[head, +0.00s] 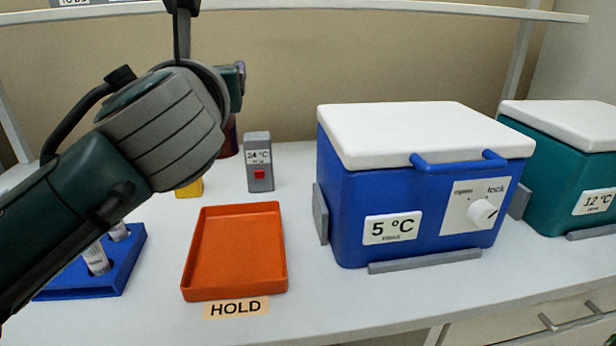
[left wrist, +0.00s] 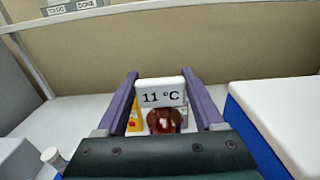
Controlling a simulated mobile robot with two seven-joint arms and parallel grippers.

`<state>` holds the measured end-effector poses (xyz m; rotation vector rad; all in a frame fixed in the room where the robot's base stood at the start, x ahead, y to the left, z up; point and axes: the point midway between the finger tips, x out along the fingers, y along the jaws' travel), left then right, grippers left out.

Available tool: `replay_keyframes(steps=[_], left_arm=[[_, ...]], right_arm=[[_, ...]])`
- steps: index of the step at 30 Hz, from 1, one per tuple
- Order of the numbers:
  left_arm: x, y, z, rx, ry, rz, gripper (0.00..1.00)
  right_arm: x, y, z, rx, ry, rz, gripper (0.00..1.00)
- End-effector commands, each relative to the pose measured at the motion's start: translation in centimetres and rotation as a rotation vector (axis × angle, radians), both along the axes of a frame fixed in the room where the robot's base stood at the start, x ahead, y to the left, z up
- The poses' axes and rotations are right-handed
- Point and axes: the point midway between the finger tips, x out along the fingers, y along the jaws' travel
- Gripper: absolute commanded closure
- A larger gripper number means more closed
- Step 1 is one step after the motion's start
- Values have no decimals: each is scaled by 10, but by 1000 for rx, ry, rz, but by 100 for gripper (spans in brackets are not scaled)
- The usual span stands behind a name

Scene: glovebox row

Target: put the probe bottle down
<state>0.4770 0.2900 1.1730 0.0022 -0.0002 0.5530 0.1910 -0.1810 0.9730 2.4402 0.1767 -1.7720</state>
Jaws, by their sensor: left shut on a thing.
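The probe bottle is dark red with a white display reading 11 °C. In the left wrist view the bottle (left wrist: 164,121) sits between the purple fingers of my left gripper (left wrist: 160,80), which is shut on it. In the head view my left wrist hides most of the gripper and bottle; a dark red part (head: 229,142) shows just behind the wrist. I cannot tell whether the bottle's base touches the bench. My right gripper is in neither view.
An orange tray (head: 284,246) marked HOLD is empty. A grey 24 °C box (head: 259,180), a yellow thing (head: 190,188) and a blue vial rack (head: 125,272) are near it. A blue 5 °C cooler (head: 345,210) and a teal 12 °C cooler (head: 555,185), lids closed, stand right.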

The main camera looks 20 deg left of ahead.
Motion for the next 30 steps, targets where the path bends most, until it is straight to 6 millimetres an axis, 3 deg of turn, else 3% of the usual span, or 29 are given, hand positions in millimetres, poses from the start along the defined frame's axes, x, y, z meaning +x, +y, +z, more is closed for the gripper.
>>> replay_keyframes(steps=[1,3,12,19,24,30], left_arm=[[0,0,-22,1,6,0,100],[0,0,-44,1,8,-1,100],[0,0,-121,2,3,-2,100],[0,0,-142,-1,2,-2,100],[0,0,-170,1,3,-3,100],[0,0,-176,-1,-1,-3,100]], right_arm=[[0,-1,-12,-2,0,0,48],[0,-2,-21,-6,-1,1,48],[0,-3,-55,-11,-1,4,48],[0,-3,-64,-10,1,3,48],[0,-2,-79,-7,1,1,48],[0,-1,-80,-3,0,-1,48]])
